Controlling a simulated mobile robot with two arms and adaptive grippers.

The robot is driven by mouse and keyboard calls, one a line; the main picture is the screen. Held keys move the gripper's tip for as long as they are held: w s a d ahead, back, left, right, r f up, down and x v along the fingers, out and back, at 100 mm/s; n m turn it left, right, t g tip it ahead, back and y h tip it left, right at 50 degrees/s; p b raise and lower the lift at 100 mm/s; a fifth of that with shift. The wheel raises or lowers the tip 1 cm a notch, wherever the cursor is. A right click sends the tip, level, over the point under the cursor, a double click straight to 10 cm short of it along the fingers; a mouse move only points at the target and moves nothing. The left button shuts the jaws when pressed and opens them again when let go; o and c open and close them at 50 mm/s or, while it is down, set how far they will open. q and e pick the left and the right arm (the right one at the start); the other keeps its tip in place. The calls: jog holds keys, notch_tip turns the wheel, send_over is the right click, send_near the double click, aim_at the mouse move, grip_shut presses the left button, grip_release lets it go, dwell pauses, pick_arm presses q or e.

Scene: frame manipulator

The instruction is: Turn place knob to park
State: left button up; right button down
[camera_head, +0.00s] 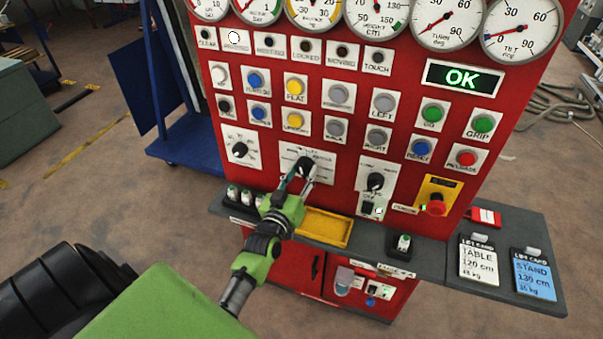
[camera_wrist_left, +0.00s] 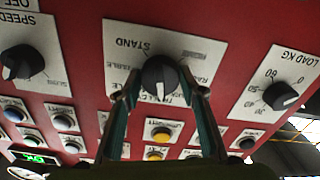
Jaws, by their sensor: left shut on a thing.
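The place knob is a black round knob (camera_head: 305,165) on a white plate in the lower middle of the red panel. It also shows in the left wrist view (camera_wrist_left: 158,72), below a STAND label. Several other position labels around it are small or partly covered, and I cannot tell which one its pointer faces. My left gripper (camera_head: 299,179) is shut on the knob from below, with one finger on each side; the fingers also show in the left wrist view (camera_wrist_left: 160,96). My right gripper is not in view.
A black load knob (camera_head: 240,149) sits left of the place knob and a speed knob (camera_head: 375,181) sits right. Coloured buttons (camera_head: 295,86) and a green OK display (camera_head: 462,77) are above. A grey ledge (camera_head: 330,246) with a yellow tray (camera_head: 325,227) juts out below.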

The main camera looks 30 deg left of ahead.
pick_arm(q)
jog(key=n, duration=0.5)
jog(key=shift+d+n, duration=0.1)
jog(key=shift+n, duration=0.3)
dwell(0.4)
jog(key=o, duration=1.1)
jog(key=v, duration=1.2)
